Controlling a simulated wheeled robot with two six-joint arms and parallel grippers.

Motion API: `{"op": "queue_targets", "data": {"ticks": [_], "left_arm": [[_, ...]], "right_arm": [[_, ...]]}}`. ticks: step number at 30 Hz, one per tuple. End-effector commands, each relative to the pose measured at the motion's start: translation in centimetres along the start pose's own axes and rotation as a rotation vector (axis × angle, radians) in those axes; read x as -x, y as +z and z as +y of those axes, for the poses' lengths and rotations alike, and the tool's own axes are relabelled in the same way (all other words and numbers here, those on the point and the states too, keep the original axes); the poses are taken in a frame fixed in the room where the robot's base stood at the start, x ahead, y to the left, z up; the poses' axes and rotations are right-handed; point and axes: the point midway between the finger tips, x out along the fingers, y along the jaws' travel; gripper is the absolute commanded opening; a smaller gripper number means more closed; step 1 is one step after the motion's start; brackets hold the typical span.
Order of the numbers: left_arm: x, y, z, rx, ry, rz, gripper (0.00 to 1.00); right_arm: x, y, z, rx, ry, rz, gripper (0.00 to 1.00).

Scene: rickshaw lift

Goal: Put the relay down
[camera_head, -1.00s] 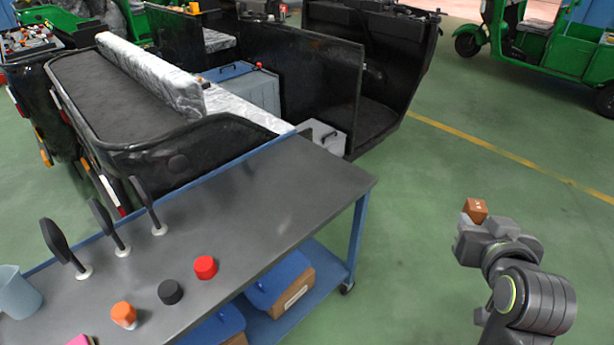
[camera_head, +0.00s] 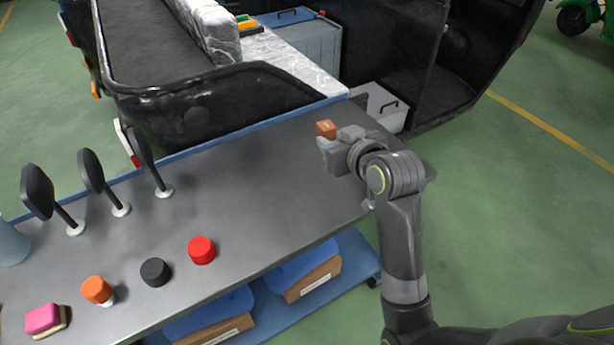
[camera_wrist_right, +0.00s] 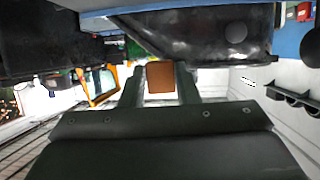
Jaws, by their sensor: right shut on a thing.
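The relay is a small orange-brown block (camera_head: 326,129). My right gripper (camera_head: 328,141) is shut on it and holds it over the right part of the grey worktable (camera_head: 270,190). In the right wrist view the relay (camera_wrist_right: 160,77) sits between the two fingers of the right gripper (camera_wrist_right: 160,85). I cannot tell how high it is above the tabletop. My left gripper is not in view.
On the table are several black mirrors (camera_head: 97,180), a red cap (camera_head: 202,250), a black cap (camera_head: 156,272), an orange-capped item (camera_head: 97,291) and a pink sponge (camera_head: 45,319). A black rickshaw body (camera_head: 220,95) stands behind. The table's right-middle surface is bare.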

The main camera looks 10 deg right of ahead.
Motion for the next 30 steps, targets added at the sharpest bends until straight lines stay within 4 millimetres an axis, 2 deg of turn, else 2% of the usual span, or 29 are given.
{"op": "queue_targets", "data": {"ticks": [1, 6, 10, 13, 18, 26, 30], "left_arm": [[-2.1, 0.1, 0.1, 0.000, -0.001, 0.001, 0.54], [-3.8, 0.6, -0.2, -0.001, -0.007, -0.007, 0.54], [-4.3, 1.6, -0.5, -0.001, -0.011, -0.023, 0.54], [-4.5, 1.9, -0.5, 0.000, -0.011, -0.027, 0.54], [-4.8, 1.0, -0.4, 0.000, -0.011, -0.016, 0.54], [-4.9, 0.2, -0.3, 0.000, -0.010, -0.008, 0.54], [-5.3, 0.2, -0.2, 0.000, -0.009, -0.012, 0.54]], "right_arm": [[-1.7, 2.1, -0.2, 0.009, -0.023, -0.003, 0.06], [-4.3, 4.2, -0.7, 0.019, -0.083, 0.001, 0.06], [-5.2, 5.0, -0.8, 0.020, -0.104, 0.002, 0.06], [-5.9, 6.4, -0.8, 0.017, -0.108, -0.001, 0.06], [-7.1, 9.3, -0.9, 0.017, -0.109, -0.001, 0.06], [-7.9, 11.4, -0.9, 0.018, -0.107, 0.002, 0.06], [-8.7, 13.4, -1.0, 0.018, -0.107, -0.001, 0.06]]}}
